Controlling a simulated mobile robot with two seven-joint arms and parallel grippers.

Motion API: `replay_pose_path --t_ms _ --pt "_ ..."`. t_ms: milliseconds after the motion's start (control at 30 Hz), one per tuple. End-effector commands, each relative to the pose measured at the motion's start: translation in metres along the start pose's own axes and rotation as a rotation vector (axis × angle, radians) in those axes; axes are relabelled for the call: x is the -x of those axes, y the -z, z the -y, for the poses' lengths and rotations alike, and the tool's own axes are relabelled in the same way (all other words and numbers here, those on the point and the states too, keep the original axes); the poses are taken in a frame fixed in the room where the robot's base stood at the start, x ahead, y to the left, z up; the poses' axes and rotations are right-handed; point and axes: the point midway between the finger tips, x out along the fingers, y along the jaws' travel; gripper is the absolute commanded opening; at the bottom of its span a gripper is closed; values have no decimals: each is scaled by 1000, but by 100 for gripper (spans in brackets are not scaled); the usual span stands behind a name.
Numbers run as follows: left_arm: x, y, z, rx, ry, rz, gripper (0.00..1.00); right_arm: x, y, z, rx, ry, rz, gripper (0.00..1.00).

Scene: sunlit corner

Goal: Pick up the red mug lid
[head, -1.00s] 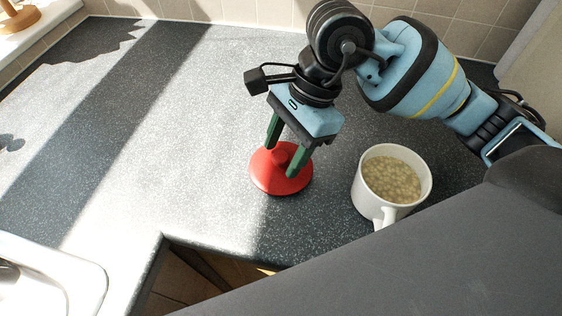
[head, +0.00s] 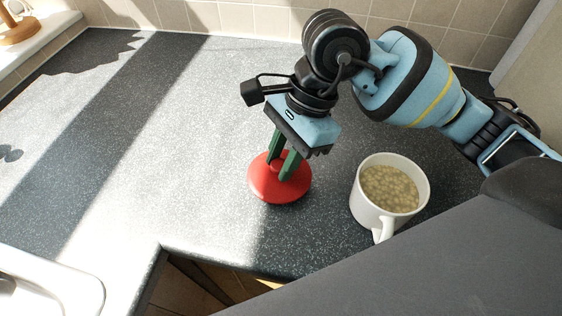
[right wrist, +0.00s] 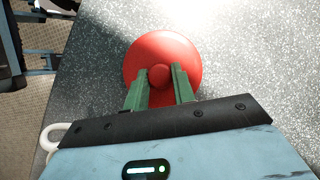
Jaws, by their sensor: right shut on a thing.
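The red mug lid (head: 275,188) is a round disc with a knob, at the counter's front part in the head view. It also shows in the right wrist view (right wrist: 150,52). My right gripper (head: 282,172) comes down from above with its green fingers on both sides of the knob. The fingers are shut on the knob. In the right wrist view the fingers (right wrist: 160,82) flank the knob. The lid looks level and at or very near the counter; I cannot tell whether it touches. My left gripper is not in view.
A white mug (head: 382,215) of pale, lumpy contents stands to the right of the lid. The grey speckled counter (head: 180,150) is clear to the left. A sink (head: 45,280) lies at the lower left. The counter's front edge is close below the lid.

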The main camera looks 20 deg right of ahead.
Motion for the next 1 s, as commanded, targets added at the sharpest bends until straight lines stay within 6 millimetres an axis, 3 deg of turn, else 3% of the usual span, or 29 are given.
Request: replay_pose_path --t_ms 500,1000 --pt "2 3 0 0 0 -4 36 79 -33 0 2 3 1 4" --pt "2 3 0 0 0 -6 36 87 -36 0 1 1 1 4"
